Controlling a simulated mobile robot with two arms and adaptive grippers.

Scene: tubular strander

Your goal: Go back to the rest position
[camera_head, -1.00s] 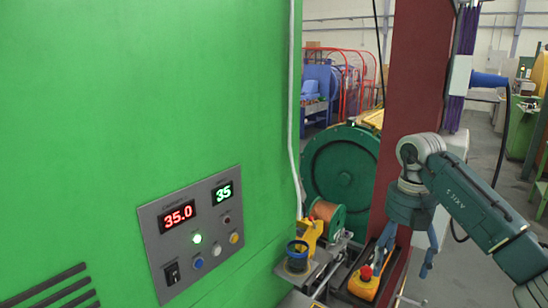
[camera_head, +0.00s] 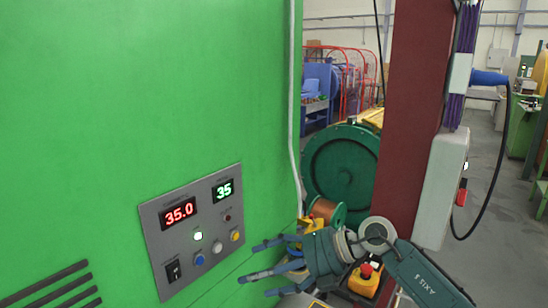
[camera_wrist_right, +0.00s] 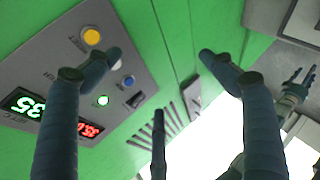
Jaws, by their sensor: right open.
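My right gripper (camera_head: 256,264) is in the lower middle of the head view. Its teal fingers are spread open and empty, pointing left toward the control panel (camera_head: 151,232) but apart from it. In the right wrist view the open fingers (camera_wrist_right: 158,75) frame the panel, upside down, and nothing is between them. My left gripper (camera_wrist_right: 296,84) appears small at the right edge of the right wrist view; its jaw state is unclear. It is outside the head view.
The green cabinet wall (camera_head: 120,100) fills the left. A dark red post (camera_head: 413,110) stands behind my right arm, with a grey box (camera_head: 441,190) beside it. A yellow box with a red button (camera_head: 365,278) sits close behind the arm. Open floor (camera_head: 485,240) lies at right.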

